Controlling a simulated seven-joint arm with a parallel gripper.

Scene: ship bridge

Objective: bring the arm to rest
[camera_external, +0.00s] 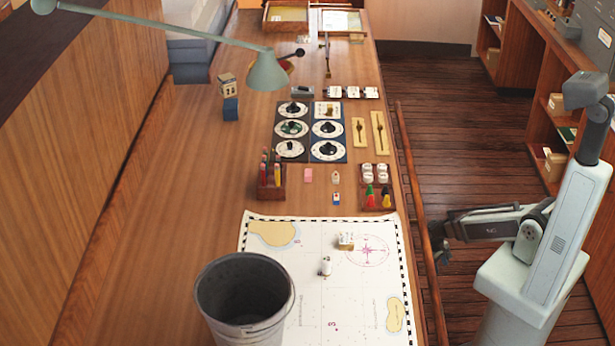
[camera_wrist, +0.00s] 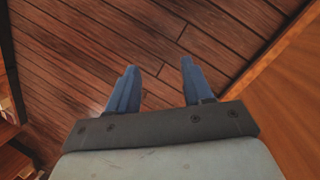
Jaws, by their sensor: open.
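My gripper shows in the wrist view (camera_wrist: 159,70) with its two blue fingers apart and nothing between them. It points down over the dark plank floor (camera_wrist: 180,30). In the external view my arm stands at the right, folded, its lower part reaching left toward the wooden rail along the desk's right edge. The dark end near the rail (camera_external: 442,240) seems to be my gripper; its fingers are too small to make out there. It is beside the desk, not over the chart.
The long desk (camera_external: 165,225) holds a grey bucket (camera_external: 225,327), a chart (camera_external: 285,275) with two small white items, a pencil holder (camera_external: 271,190), dials and a lamp (camera_external: 267,72). The wooden rail (camera_external: 417,200) runs close to my arm. Shelves (camera_external: 540,120) stand at right; floor between is clear.

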